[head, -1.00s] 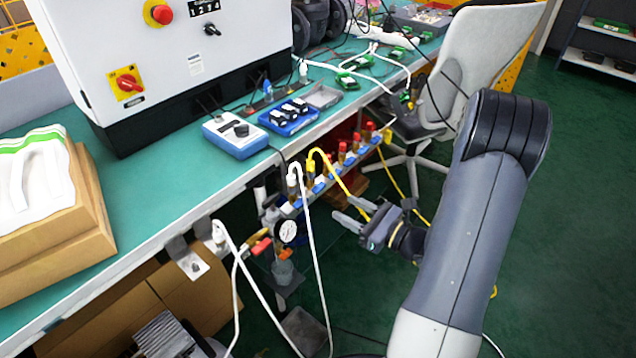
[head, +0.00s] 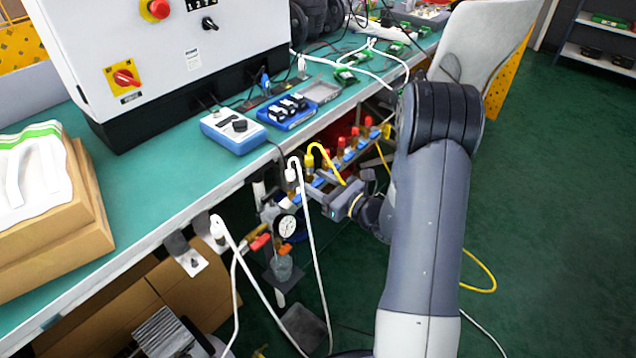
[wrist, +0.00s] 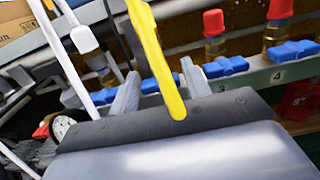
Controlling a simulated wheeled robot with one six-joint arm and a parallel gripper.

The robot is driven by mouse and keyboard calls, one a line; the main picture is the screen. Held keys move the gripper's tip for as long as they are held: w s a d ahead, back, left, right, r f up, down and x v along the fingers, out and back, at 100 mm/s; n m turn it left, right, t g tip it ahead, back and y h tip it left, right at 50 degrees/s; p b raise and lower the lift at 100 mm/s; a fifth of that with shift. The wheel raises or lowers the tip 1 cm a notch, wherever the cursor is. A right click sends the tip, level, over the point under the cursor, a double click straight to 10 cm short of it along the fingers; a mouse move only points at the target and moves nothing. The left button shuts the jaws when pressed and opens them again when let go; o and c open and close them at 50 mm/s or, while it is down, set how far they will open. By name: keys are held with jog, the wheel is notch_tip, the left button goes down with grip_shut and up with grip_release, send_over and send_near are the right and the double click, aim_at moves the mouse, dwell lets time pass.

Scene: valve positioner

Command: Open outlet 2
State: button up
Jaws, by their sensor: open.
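A manifold rail (wrist: 255,82) with a row of blue valve handles runs under the bench edge. In the wrist view the numbers 3 and 4 show beneath the handle of outlet 3 (wrist: 225,66) and the handle of outlet 4 (wrist: 293,50). The blue handle left of 3, taken as outlet 2 (wrist: 150,86), lies along the rail and is partly hidden by a yellow hose (wrist: 158,60). My gripper (wrist: 160,72) is open, one finger on each side of that handle; contact cannot be told. In the head view my gripper (head: 316,186) is at the rail.
The yellow hose crosses in front of my gripper. A white hose (head: 309,240) hangs left of it from the first outlet. A pressure gauge (head: 286,226) is at the rail's left end. Red-capped fittings (head: 341,146) continue right.

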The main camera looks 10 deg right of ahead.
jog(key=shift+c, duration=0.5)
jog(key=c, duration=0.6)
jog(key=shift+m+p, duration=0.7)
jog(key=shift+m, duration=0.8)
jog(key=o, duration=0.7)
jog(key=v, duration=1)
jog(key=shift+s+d+p, duration=0.25)
jog(key=shift+s+p, duration=0.05)
jog(key=shift+p, duration=0.05)
